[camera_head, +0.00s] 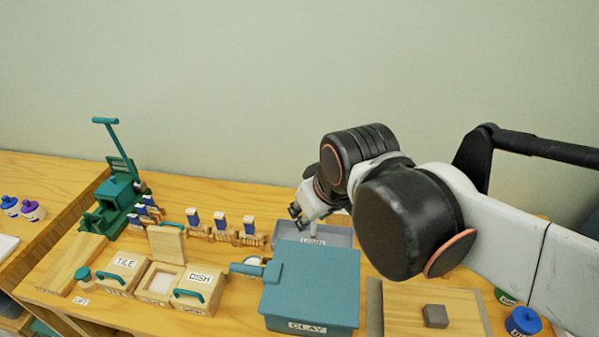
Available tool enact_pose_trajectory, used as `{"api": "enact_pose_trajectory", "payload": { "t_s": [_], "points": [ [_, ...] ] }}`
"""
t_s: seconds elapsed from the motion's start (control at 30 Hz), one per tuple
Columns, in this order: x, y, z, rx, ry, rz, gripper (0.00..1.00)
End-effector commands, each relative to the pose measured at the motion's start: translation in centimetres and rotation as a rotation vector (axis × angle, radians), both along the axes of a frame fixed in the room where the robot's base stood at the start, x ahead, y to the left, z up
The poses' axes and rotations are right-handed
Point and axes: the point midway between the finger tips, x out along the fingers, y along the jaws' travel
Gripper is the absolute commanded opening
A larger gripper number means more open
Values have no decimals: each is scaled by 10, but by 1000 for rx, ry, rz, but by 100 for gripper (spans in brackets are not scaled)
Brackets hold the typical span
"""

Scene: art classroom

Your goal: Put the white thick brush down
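My gripper (297,214) hangs over the left part of a grey tray (345,238) at the back of the table. A thin pale upright piece (313,230) shows just below the gripper, over the tray. It may be the white thick brush, but it is too small to be sure. I cannot tell whether the fingers hold it or whether it touches the tray.
A teal clay box (315,285) stands in front of the tray. Wooden tile and dish boxes (200,290), blue-and-white topped tools in a rack (220,222) and a green press (115,195) stand left. A board with a grey block (435,316) lies right.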

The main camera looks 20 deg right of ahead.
Motion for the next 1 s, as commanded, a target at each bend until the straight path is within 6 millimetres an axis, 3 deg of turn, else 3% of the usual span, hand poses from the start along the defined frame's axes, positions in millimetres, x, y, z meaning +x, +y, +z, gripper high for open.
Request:
{"api": "enact_pose_trajectory", "payload": {
  "t_s": [0.13, 0.3, 1.0],
  "points": [
    [-20, 8, -2, 54, -57, -68, 31],
    [-28, 11, -3, 88, -87, -108, 31],
    [-28, 11, -13, 92, -90, -113, 31]
  ]
}}
